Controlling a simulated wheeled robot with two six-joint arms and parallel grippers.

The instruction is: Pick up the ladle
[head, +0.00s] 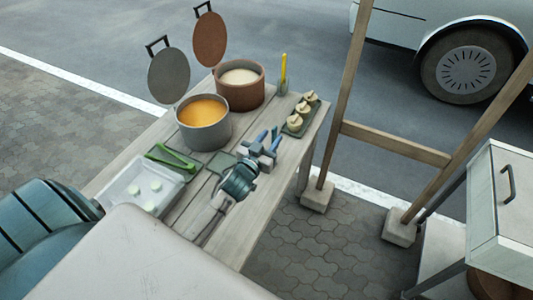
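A slim upright yellow handle (284,70), which looks like the ladle's, stands at the far right edge of the table behind the small tray. Its lower end is small and I cannot make out a bowl. My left gripper (268,138) is over the right part of the table, nearer to me than the handle and apart from it. Its two blue fingers are spread with nothing visible between them. My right gripper is not in view.
A pot of orange soup (203,112) and a brown pot of pale liquid (239,77) stand left of the handle, lids raised behind. A dark tray (293,131) holds pale pieces. Green tongs (172,158) and a white tray (119,187) lie front left. A wooden frame (395,143) stands right.

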